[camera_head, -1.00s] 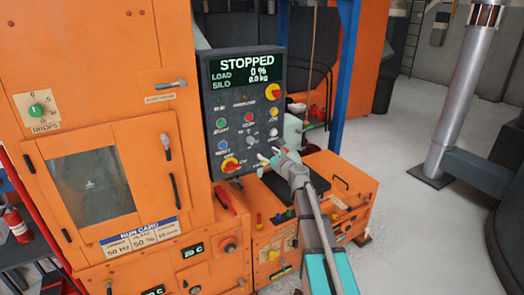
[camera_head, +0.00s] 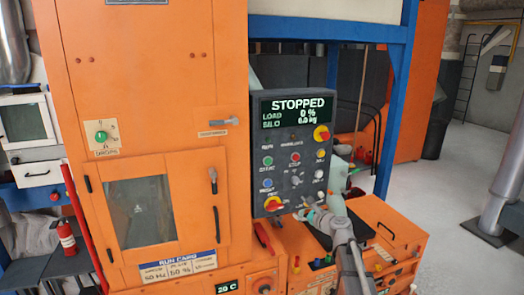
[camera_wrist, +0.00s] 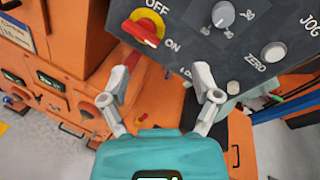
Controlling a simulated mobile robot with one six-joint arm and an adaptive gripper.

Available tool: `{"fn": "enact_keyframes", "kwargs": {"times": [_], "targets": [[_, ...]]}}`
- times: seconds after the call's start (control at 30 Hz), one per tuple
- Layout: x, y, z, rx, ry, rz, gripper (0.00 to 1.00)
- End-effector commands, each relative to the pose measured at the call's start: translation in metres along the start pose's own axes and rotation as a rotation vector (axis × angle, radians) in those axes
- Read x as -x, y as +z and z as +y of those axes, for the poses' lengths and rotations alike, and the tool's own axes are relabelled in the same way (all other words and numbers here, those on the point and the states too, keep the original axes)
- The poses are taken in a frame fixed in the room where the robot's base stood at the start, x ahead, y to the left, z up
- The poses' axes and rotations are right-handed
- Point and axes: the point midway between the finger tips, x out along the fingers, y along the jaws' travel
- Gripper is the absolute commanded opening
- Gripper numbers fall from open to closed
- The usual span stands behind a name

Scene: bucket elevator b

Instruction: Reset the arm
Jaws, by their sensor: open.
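My gripper (camera_head: 307,214) is open and empty, just below and in front of the control panel (camera_head: 258,160). In the wrist view its two fingers (camera_wrist: 163,85) stand apart, with the panel's lower edge beyond them. The red and yellow OFF/ON switch (camera_wrist: 145,29) is ahead of the left finger, apart from it, and its handle points toward ON. It also shows at the panel's lower left in the head view (camera_head: 273,204). The panel screen (camera_head: 297,111) reads STOPPED, load 0 %, silo 0.0 kg.
An orange cabinet (camera_head: 205,80) with a windowed door (camera_head: 141,212) and handles stands left of the panel. A low orange unit (camera_head: 385,225) lies under my arm. A fire extinguisher (camera_head: 66,238) is at far left. Open floor (camera_head: 455,185) lies to the right.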

Motion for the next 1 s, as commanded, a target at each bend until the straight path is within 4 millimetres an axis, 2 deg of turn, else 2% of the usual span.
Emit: {"fn": "enact_keyframes", "kwargs": {"times": [0.03,0.2,0.37,0.5,0.67,0.8,1.0], "targets": [[0.005,0.001,0.019,0.089,0.052,0.016,0.81],[0.022,-0.006,0.077,0.438,0.265,0.07,0.81],[0.046,-0.021,0.126,0.746,0.486,0.102,0.81],[0.075,-0.036,0.163,0.994,0.697,0.113,0.81],[0.115,-0.056,0.196,1.247,0.957,0.107,0.81],[0.156,-0.071,0.215,1.43,1.199,0.084,0.81],[0.205,-0.085,0.228,1.594,1.498,0.038,0.81]]}}
